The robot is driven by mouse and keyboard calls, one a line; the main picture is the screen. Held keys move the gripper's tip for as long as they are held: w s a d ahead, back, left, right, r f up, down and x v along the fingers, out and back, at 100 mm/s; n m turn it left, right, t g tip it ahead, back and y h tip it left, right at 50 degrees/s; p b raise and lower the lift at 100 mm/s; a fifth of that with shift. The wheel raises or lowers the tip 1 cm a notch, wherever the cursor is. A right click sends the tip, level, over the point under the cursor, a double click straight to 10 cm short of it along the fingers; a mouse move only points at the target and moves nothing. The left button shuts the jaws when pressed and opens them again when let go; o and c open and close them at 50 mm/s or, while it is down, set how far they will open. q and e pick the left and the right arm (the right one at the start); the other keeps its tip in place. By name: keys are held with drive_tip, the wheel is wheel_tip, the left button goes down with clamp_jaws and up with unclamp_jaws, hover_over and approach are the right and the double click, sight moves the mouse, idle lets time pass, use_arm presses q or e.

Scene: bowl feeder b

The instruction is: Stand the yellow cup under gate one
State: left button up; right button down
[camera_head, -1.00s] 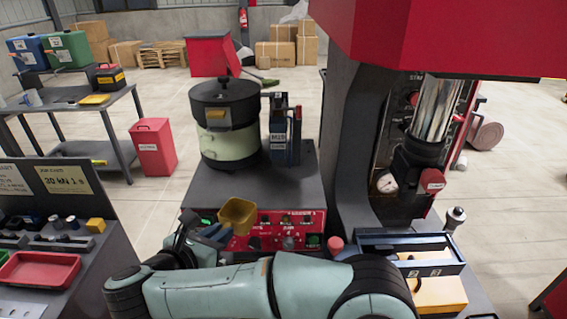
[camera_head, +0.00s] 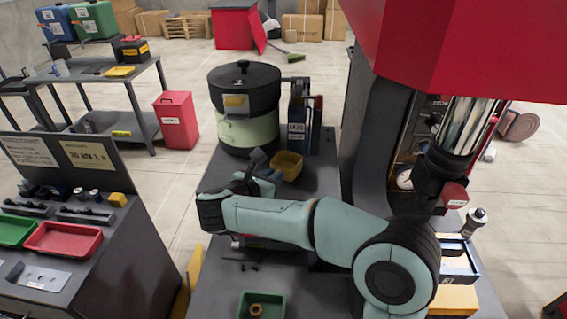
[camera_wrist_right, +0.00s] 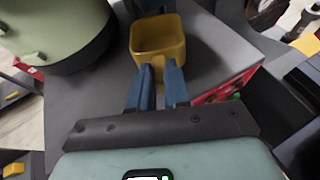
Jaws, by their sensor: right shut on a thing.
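The yellow cup (camera_head: 287,165) is roughly upright, its open top facing up, just in front of the bowl feeder (camera_head: 246,110). It also shows in the right wrist view (camera_wrist_right: 158,40), looking empty. My right gripper (camera_head: 266,170) is shut on the cup's near side; its two blue fingers show in the wrist view (camera_wrist_right: 158,88). I cannot tell whether the cup touches the dark platform (camera_head: 318,190). The feeder has a yellow flap (camera_head: 236,102) on its front, and a blue upright unit (camera_head: 298,130) beside it. No gate number is readable. My left gripper is out of view.
The dark press column (camera_head: 375,140) and red press head (camera_head: 455,45) stand right of the feeder. A side bench at left holds a red tray (camera_head: 62,240) and a green tray (camera_head: 15,231). Another green tray (camera_head: 272,306) lies at the front. My right arm hides the control panel.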

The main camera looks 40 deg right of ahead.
sight(284, 169)
drive_tip(key=shift+w+d, duration=0.35)
drive_tip(key=shift+d, duration=0.3)
drive_tip(key=d, duration=0.1)
drive_tip(key=w+d+p, duration=0.1)
drive_tip(key=d, duration=0.1)
drive_tip(key=shift+w+d+r, duration=0.25)
drive_tip(key=shift+w+d, duration=0.05)
drive_tip(key=shift+d, duration=0.05)
drive_tip(key=shift+w+d+f+p, duration=0.15)
drive_tip(key=shift+f+p, duration=0.15)
drive_tip(key=shift+f, duration=0.7)
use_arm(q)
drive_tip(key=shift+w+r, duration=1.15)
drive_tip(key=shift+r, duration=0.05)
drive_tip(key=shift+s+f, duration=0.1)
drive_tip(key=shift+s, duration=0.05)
use_arm(e)
drive_tip(key=shift+f, duration=0.1)
